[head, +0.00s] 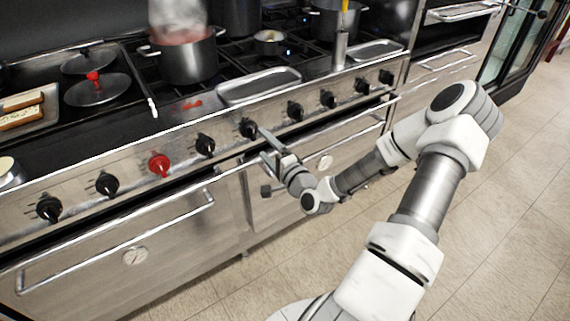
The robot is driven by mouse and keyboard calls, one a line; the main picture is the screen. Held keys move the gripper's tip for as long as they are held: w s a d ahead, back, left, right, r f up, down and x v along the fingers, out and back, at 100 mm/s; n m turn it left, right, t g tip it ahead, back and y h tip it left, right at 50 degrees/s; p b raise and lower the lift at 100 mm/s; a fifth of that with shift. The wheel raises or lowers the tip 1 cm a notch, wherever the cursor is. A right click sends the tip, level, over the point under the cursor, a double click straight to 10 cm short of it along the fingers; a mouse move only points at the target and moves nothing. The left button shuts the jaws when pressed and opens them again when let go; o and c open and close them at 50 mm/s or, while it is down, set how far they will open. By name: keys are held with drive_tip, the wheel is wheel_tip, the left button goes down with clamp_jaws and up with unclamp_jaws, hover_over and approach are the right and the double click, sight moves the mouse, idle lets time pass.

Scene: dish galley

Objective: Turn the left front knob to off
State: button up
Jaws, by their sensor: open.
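A row of knobs runs along the steel front panel of the range (130,172). Most are black, and one is red (159,164). My gripper (262,143) is open and empty in front of the panel, its fingers pointing at it. One finger is close to a black knob (249,128) near the middle of the row; I cannot tell whether they touch. Another black knob (205,145) lies to the left of the gripper. No label shows which one is the left front knob, and the knob settings are too small to read.
Oven door handles (120,240) stick out below the knobs. A red utensil (192,105) lies near the front edge. The tiled floor (510,210) at right is clear.

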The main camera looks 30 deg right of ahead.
drive_tip(key=s+p, duration=0.1)
drive_tip(key=s, duration=1)
drive_tip(key=shift+d, duration=0.15)
drive_tip(key=shift+s, duration=0.1)
